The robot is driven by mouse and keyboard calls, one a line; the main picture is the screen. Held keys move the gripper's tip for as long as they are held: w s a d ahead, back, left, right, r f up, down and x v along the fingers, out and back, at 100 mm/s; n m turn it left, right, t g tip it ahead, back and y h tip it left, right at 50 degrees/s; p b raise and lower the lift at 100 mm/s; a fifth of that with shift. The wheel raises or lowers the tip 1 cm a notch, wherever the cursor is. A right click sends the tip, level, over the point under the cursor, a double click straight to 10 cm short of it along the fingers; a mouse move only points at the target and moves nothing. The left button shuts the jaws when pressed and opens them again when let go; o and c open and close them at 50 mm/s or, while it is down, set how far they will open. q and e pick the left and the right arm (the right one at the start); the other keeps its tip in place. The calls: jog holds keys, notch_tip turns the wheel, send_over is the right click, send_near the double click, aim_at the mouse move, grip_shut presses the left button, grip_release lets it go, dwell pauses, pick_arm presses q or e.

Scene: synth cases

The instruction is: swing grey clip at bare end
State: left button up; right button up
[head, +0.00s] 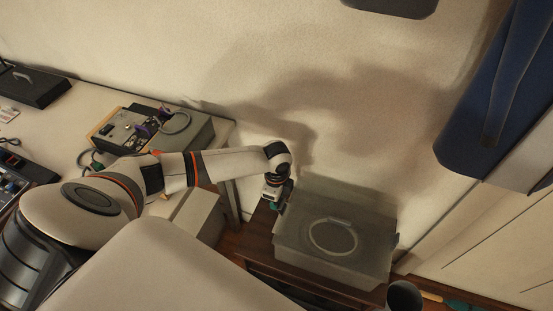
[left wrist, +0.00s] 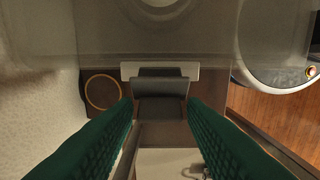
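A grey translucent case (head: 372,262) with a closed lid stands on a dark wooden stand. Its lid carries a pale oval ring (head: 333,237). My left gripper (head: 282,198) is at the case's left end, pointing down. In the left wrist view, its green fingers (left wrist: 160,104) are spread apart. A grey clip (left wrist: 160,84) lies just ahead of and between the fingertips, below a pale strip on the case's edge. I cannot tell whether the fingers touch it. A dark fitting (head: 395,240) shows at the case's right end.
The dark wooden stand (head: 262,228) leaves a bare strip left of the case. A white table (head: 72,118) on the left holds a device with a coiled cable (head: 172,122). The wall (head: 290,70) is close behind, and a dark blue hanging thing (head: 500,95) is at right.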

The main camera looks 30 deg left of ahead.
aim_at(289, 207)
pick_arm(q)
jog(key=c, duration=0.6)
jog(key=shift+w+d+r+y+p, duration=0.1)
jog(key=shift+d+r+y+p, duration=0.45)
jog(key=shift+p, duration=0.55)
jog(key=shift+w+d+g+y+p, duration=0.1)
jog(key=shift+d+g+y+p, duration=0.25)
jog(key=shift+y+p, duration=0.4)
jog(key=shift+w+d+f+y+p, duration=0.15)
jog(key=shift+d+y+p, duration=0.45)
jog(key=shift+y, duration=0.2)
jog(key=shift+w+d+f+g+y, duration=0.15)
jog(key=shift+d+g+y, duration=0.3)
jog(key=shift+y, duration=0.45)
jog(key=shift+d, duration=0.1)
jog(key=o, duration=1)
jog(key=shift+c, duration=0.2)
